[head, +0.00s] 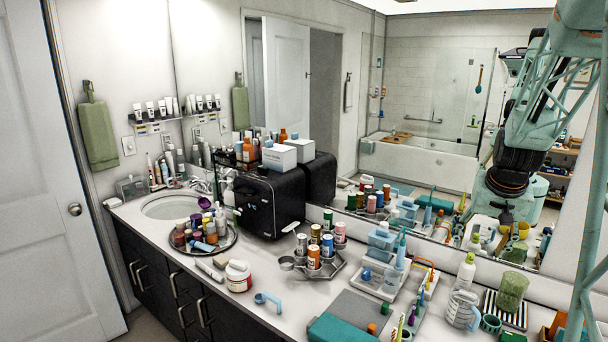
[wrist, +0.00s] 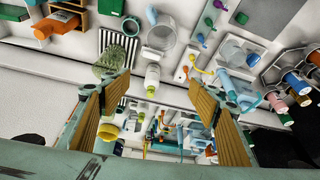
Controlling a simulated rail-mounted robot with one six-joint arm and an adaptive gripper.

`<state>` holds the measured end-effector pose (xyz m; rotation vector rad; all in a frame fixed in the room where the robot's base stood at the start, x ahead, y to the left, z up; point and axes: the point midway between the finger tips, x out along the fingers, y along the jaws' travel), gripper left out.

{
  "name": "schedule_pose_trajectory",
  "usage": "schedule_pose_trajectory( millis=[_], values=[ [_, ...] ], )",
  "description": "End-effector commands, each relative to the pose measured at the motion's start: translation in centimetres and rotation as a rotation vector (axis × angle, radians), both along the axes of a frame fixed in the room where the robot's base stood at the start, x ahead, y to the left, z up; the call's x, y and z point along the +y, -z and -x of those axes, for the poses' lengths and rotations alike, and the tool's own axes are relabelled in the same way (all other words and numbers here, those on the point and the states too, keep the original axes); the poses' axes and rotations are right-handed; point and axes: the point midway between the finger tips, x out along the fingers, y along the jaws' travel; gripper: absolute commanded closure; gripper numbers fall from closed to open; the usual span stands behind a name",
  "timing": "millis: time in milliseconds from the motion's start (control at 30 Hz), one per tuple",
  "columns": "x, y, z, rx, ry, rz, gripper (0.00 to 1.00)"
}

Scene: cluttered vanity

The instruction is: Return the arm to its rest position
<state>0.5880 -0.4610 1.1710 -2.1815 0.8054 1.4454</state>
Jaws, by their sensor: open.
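My gripper (wrist: 160,98) shows in the wrist view with its two brown-padded fingers spread wide apart. It is open, and nothing is held between the fingers. Past the fingertips, a white bottle with a green cap (wrist: 152,80) and a green tumbler (wrist: 108,62) stand on the counter, apart from the fingers as far as I can tell. In the head view my teal arm (head: 582,38) comes in at the upper right, and its reflection shows in the mirror. I cannot make out the gripper itself directly in that view.
The counter (head: 190,262) is crowded: a black appliance (head: 268,203), a can rack (head: 318,262), a round tray (head: 232,246) and a white caddy (head: 386,284). The green tumbler (head: 512,292) and a clear jug (head: 462,308) stand at the right. The mirror (head: 425,95) backs the counter.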

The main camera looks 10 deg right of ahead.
Motion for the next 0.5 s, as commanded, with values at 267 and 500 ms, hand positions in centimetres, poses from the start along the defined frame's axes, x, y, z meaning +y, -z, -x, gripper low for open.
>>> schedule_pose_trajectory(
  millis=[267,500],
  values=[
    [7.4,-4.0,-0.2,-0.007,-0.079,-0.003,0.44],
    [13.5,-6.9,0.5,-0.011,-0.143,-0.009,0.44]
  ],
)
